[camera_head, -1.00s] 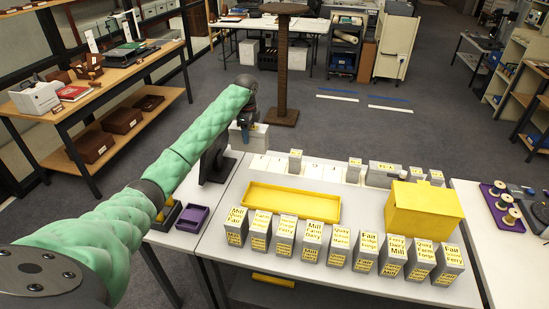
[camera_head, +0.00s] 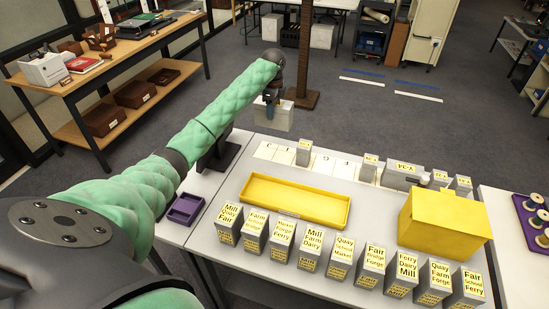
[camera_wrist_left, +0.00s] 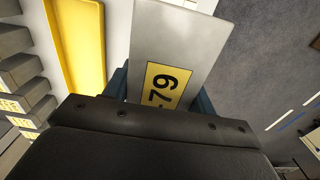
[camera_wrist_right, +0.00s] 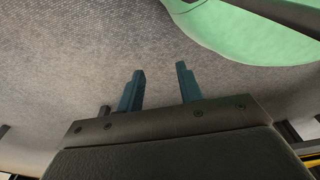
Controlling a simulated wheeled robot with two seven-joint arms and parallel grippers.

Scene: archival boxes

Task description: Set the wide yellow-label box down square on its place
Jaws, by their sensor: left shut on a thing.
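My left gripper (camera_head: 271,97) is shut on a wide grey box (camera_head: 272,117), held in the air by the table's back edge, above the left end of a row of white place cards (camera_head: 345,169). In the left wrist view the grey box (camera_wrist_left: 180,35) sits between the fingers, its yellow label reading 79. Which card is its place, I cannot tell. My right gripper (camera_wrist_right: 158,88) is open and empty, low over grey floor in its wrist view.
A small grey box (camera_head: 304,153) stands among the cards, with more grey boxes (camera_head: 402,175) to the right. A yellow tray (camera_head: 296,203) lies in front. A yellow case (camera_head: 445,222) stands at right. Several labelled boxes (camera_head: 311,248) line the front edge. A purple tray (camera_head: 185,209) is at left.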

